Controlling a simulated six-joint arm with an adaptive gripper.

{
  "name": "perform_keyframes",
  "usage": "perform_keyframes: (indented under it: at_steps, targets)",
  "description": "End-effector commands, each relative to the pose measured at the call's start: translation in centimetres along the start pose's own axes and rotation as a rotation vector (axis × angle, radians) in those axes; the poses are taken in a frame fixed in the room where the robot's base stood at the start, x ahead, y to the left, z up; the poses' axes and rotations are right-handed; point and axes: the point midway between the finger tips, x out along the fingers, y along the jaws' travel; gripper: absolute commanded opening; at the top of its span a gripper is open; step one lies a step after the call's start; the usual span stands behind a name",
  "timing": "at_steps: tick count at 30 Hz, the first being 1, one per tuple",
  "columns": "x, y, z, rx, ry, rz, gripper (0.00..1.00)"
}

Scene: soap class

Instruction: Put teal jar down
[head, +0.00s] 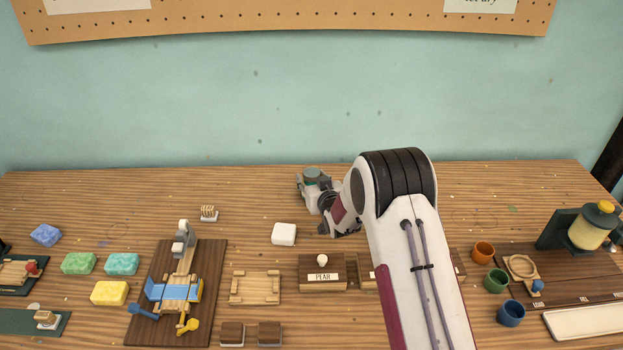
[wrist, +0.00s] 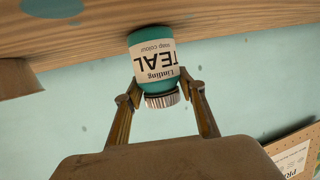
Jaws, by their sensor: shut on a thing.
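The teal jar (wrist: 154,65) has a teal body, a pale label reading TEAL and a ribbed metallic lid. It appears upside down in the wrist view, where the tabletop is at the top of the picture. My gripper (wrist: 160,92) is shut on the jar, with one finger on each side near the lid. In the head view, my gripper (head: 310,192) is over the back of the table, left of my arm, and mostly hides the jar. I cannot tell whether the jar's base touches the wood.
A teal spot (wrist: 52,8) marks the tabletop beside the jar. A white block (head: 284,234) and a wooden PEAR holder (head: 322,273) stand in front of my gripper. A small brush (head: 209,213) is to the left. The back of the table around my gripper is mostly bare.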

Motion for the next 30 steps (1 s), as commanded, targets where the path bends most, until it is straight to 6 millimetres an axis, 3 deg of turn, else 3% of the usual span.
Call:
perform_keyframes:
  at_steps: [11, 12, 13, 30]
  targets:
    - [0.09, 0.0, 0.16, 0.0, 0.002, 0.0, 0.13]
    - [0.08, 0.0, 0.22, 0.0, 0.001, 0.0, 0.47]
    - [0.08, 0.0, 0.21, 0.0, 0.001, 0.0, 0.55]
    - [-0.2, 0.0, -0.02, 0.0, -0.001, 0.0, 0.56]
